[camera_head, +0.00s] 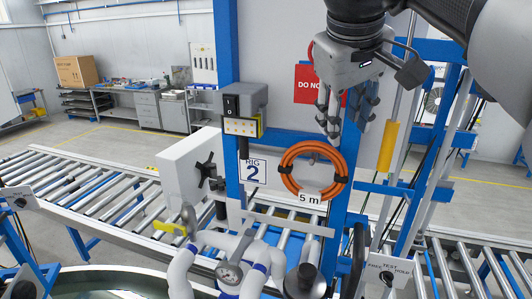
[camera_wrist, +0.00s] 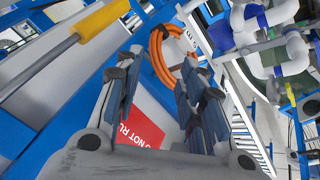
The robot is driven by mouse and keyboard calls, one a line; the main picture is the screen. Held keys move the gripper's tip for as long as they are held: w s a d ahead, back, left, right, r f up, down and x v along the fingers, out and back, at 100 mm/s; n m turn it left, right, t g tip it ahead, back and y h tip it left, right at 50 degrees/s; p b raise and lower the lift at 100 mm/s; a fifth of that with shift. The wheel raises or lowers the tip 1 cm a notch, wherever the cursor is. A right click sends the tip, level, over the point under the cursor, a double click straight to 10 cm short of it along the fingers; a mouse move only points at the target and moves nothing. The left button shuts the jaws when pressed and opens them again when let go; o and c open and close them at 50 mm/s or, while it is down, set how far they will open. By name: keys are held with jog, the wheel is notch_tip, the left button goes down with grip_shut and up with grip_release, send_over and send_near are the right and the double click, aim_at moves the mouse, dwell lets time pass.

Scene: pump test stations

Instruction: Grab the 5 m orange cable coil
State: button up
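The orange cable coil (camera_head: 289,160) hangs on the blue frame of the rig in the head view. It has dark ties and a white "5 m" label (camera_head: 309,198) at its bottom. My gripper (camera_head: 343,125) is above and slightly right of the coil, fingers pointing down, apart from it in the picture. In the wrist view, the gripper (camera_wrist: 160,68) has its fingers spread with nothing held between them. The coil (camera_wrist: 158,58) shows beyond the fingertips, its right part partly covered by a finger.
A red sign (camera_head: 304,84) is behind my gripper. A switch box (camera_head: 244,103) and a "RIG 2" plate (camera_head: 253,172) are left of the coil. A yellow-sleeved rod (camera_head: 387,147) stands to the right. White pipes with a gauge (camera_head: 229,273) and roller conveyors (camera_head: 95,195) lie below.

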send_over(339, 164)
jog(key=s+a, duration=0.1)
jog(key=s, duration=0.2)
notch_tip(339, 164, down, 6)
jog(key=f, duration=0.1)
jog(key=shift+b+x, duration=0.4)
jog(key=shift+x, duration=2.55)
jog(key=shift+w+a, duration=0.1)
jog(key=shift+a, duration=0.05)
jog(key=shift+r, duration=0.1)
jog(key=shift+c, duration=0.5)
grip_shut()
jog(key=shift+r, duration=0.1)
